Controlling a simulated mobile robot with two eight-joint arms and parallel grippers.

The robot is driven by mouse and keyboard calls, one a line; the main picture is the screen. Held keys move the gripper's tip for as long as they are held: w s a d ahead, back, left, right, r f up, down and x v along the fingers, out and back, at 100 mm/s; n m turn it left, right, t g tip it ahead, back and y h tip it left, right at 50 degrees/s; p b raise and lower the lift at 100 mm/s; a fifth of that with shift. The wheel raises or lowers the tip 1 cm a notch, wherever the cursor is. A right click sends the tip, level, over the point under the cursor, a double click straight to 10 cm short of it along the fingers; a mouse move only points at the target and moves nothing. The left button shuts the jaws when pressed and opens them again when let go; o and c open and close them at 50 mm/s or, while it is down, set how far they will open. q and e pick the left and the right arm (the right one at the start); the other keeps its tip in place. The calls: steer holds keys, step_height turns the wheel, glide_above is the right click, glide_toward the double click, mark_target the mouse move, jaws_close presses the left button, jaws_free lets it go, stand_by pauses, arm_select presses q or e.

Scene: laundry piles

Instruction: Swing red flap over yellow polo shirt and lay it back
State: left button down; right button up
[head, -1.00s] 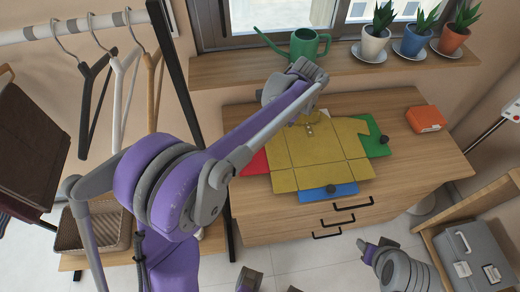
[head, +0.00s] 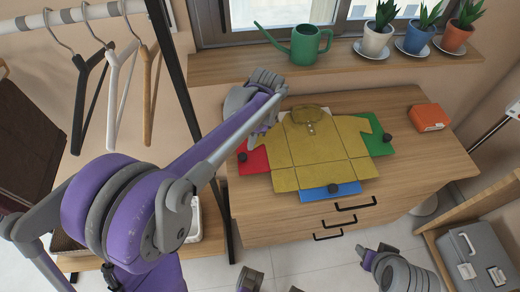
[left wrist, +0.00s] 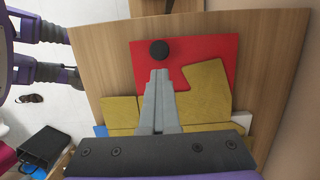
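The yellow polo shirt (head: 318,150) lies spread flat, collar to the back, on a folding board on the wooden dresser. The red flap (head: 252,163) lies flat at the left, partly under the shirt, with a black knob (head: 242,157) at its outer edge. In the left wrist view the red flap (left wrist: 205,60) and its knob (left wrist: 159,50) show beside the yellow shirt (left wrist: 207,88). My left gripper (left wrist: 158,73) is shut and empty, its tips over the red flap close to the knob. My right gripper (head: 368,252) is low at the right, away from the board; its fingers are unclear.
The green flap (head: 377,140) and blue flap (head: 320,192) stick out from under the shirt. An orange box (head: 428,117) sits at the dresser's back right. A windowsill with a green watering can (head: 305,45) and potted plants is behind; a hanger rack (head: 178,95) stands left.

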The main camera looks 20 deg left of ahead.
mark_target(245, 156)
arm_select(q)
steer(key=shift+t+h, duration=0.3)
steer(key=shift+h, duration=0.2)
steer(key=shift+s+a+f+b, duration=0.2)
steer(key=shift+a+f+b, duration=0.15)
steer(key=shift+f, duration=0.25)
steer(key=shift+s+a+f+b, duration=0.2)
steer(key=shift+a+f+b, duration=0.15)
steer(key=shift+f, duration=0.25)
steer(key=shift+s+a+f+b, duration=0.25)
steer(key=shift+f+b, duration=0.1)
steer(key=shift+f, duration=0.25)
steer(key=shift+w, duration=0.1)
